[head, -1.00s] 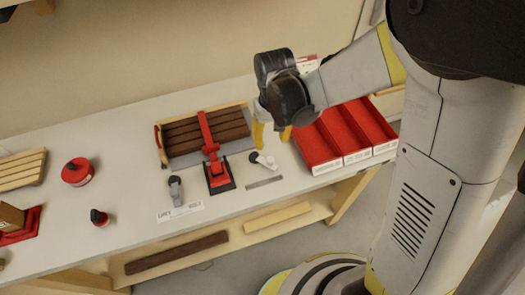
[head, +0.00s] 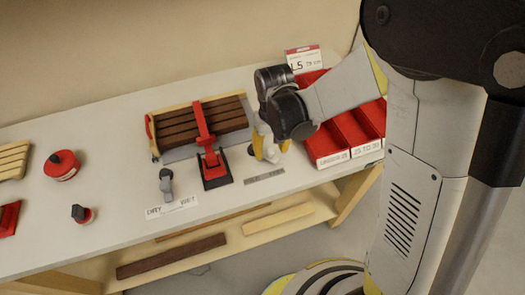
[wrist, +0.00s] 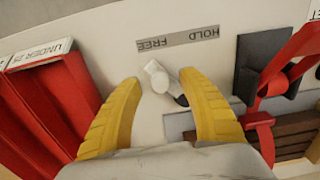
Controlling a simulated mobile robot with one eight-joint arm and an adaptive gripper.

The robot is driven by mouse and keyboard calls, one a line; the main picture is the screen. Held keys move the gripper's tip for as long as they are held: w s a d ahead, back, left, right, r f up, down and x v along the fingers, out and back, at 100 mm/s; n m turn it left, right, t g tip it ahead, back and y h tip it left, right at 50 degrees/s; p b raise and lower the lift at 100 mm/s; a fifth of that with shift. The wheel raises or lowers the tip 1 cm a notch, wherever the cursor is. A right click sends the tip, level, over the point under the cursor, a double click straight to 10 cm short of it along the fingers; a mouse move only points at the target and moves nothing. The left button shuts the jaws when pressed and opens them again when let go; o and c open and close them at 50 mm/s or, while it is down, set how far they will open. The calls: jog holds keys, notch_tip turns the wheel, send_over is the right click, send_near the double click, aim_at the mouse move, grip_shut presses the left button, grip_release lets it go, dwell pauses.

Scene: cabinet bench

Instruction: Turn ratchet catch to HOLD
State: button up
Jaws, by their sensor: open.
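The ratchet catch (wrist: 156,72) is a small white lever with a dark part beside it. It lies by a grey label strip (wrist: 178,38) that reads HOLD and FREE, upside down in the wrist view; the strip also shows in the head view (head: 264,175). My gripper (wrist: 158,78) is open, its yellow fingers to either side of the catch, with visible gaps. I cannot tell contact or exact height. In the head view my gripper (head: 268,152) hides the catch.
A red clamp (head: 215,165) with wooden slats stands left of my gripper. Red bins (head: 327,150) stand close on the right. A grey lever (head: 167,184) with a label strip, a red round pot (head: 62,165) and a small dark knob (head: 82,213) are farther left.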

jog(key=c, duration=0.8)
